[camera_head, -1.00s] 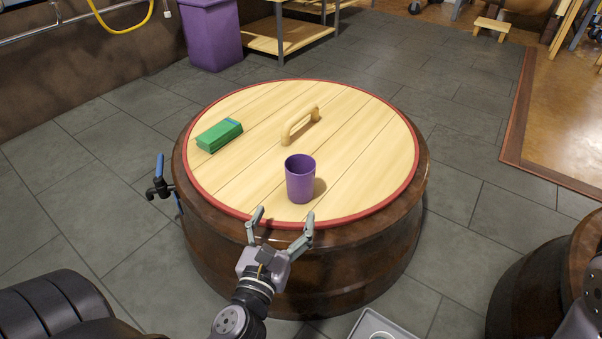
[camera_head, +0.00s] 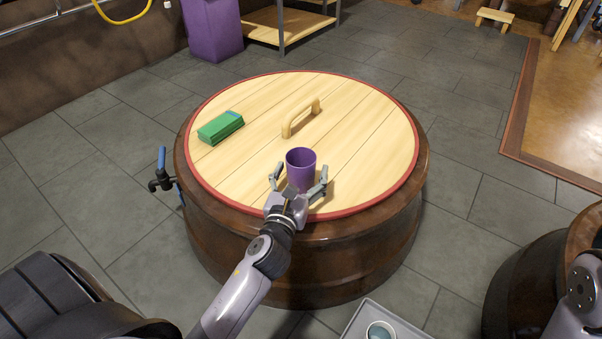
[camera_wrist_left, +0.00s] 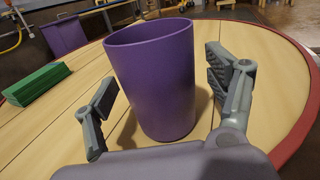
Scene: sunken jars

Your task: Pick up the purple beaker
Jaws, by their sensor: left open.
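The purple beaker (camera_head: 301,165) stands upright on the round wooden lid (camera_head: 362,150) of a dark barrel, near its front edge. My left gripper (camera_head: 299,178) is open, with one finger on each side of the beaker. In the left wrist view the beaker (camera_wrist_left: 155,80) stands between the open fingers, with visible gaps on both sides. Its mouth faces up and no contents show. The palm hides part of the beaker's lower front in the head view. My right gripper is not in view.
A green block (camera_head: 220,127) lies at the left of the lid, and a wooden handle (camera_head: 301,118) rises behind the beaker. A tap (camera_head: 162,175) juts from the barrel's left side. A grey tray (camera_head: 362,316) with a round cup (camera_head: 380,331) is at the bottom. The lid's right side is clear.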

